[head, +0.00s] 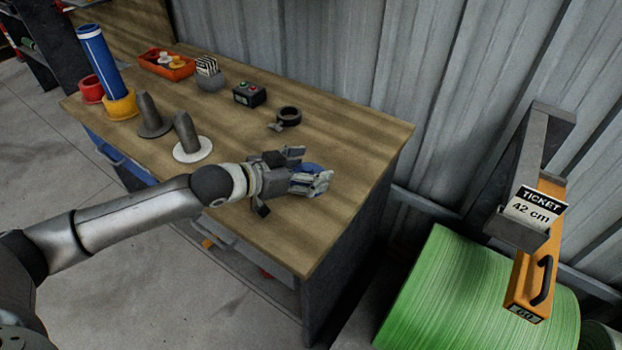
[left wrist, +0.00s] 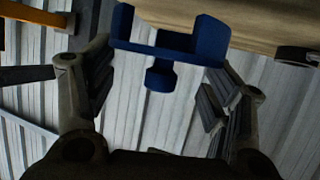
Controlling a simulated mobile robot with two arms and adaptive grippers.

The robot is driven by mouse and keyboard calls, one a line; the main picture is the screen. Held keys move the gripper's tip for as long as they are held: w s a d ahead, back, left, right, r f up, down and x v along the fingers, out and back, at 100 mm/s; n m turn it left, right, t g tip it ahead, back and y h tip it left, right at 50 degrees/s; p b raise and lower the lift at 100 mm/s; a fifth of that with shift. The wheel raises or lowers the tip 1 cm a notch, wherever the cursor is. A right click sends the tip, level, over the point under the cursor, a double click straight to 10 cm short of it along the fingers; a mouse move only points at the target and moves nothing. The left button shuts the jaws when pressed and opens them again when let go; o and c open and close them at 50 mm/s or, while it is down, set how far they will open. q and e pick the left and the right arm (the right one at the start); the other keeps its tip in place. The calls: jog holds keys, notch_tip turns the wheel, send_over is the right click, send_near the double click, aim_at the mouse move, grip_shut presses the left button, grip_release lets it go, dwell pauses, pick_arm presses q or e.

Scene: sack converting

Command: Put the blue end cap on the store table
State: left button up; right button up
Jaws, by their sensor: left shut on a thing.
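The blue end cap (left wrist: 165,50) is between the fingers of my left gripper (left wrist: 160,85) in the left wrist view, with its stub pointing toward the palm. In the head view my left gripper (head: 318,182) reaches over the right end of a wooden-topped table (head: 355,150), and only a little of the blue cap (head: 308,167) shows past the fingers. The gripper is shut on the cap. I cannot tell whether the cap touches the tabletop. No label marks this as the store table. My right gripper is not in view.
A blue tube (head: 100,60) stands in a yellow cap (head: 120,106) beside a red cap (head: 91,89).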

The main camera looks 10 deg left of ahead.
pick_arm(q)
jog(key=shift+w+d+f, duration=0.2)
jog(key=shift+f, duration=0.1)
notch_tip(320, 180, down, 4)
jog(key=shift+w+d+r, duration=0.1)
jog(key=shift+w+r, duration=0.05)
jog(key=shift+r, duration=0.1)
jog(key=o, duration=1)
jog(key=shift+f, duration=0.1)
jog(key=shift+c, duration=0.2)
